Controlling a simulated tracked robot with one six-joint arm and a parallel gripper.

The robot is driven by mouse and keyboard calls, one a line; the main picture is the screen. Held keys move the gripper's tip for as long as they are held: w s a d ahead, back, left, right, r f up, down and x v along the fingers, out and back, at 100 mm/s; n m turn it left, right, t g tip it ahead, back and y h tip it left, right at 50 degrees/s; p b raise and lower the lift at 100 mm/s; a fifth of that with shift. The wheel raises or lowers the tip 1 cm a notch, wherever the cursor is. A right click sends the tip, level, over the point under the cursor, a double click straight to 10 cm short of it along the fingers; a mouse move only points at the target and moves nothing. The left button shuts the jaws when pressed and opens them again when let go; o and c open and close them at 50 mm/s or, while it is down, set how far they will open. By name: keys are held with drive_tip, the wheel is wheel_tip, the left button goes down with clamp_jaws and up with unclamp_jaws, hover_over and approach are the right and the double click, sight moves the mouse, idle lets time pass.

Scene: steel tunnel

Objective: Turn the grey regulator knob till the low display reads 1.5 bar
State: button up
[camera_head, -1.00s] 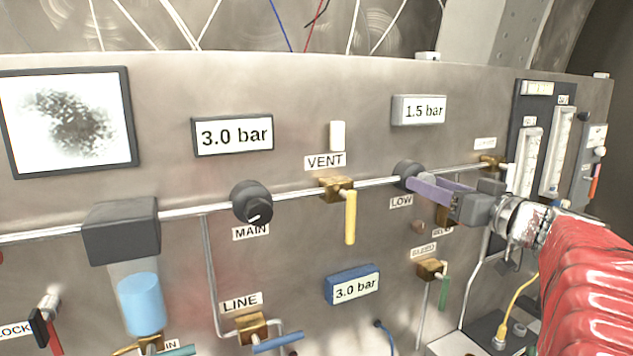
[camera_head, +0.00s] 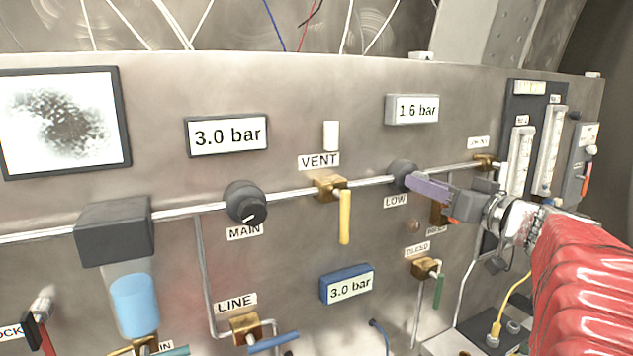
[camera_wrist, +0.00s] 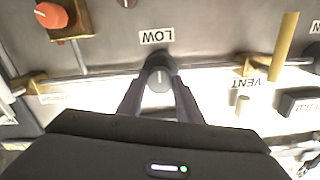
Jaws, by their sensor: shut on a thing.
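The grey regulator knob (camera_head: 403,172) sits on the pipe above the LOW label (camera_head: 396,201). My gripper (camera_head: 416,184) reaches in from the right with its purple fingers at the knob. In the wrist view, the knob (camera_wrist: 159,79) lies between the two fingertips, and the gripper is shut on it. A pale pointer mark shows on its face. The low display (camera_head: 418,109), above the knob, reads 1.6 bar. In the head view, the fingers partly cover the knob.
The MAIN knob (camera_head: 246,203) and the VENT valve with its yellow handle (camera_head: 344,216) are to the left. The main display (camera_head: 227,134) and the blue-framed display (camera_head: 348,285) both read 3.0 bar. The BLEED valve (camera_head: 427,267) is below my gripper. Flow tubes (camera_head: 549,150) stand at right.

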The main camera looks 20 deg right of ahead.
idle(0.3)
drive_tip(key=o, duration=1)
drive_tip(key=shift+o, duration=0.2)
drive_tip(key=s, duration=1.3)
drive_tip(key=shift+s+d, duration=0.2)
drive_tip(key=shift+s, duration=0.2)
drive_tip(key=shift+f, duration=0.1)
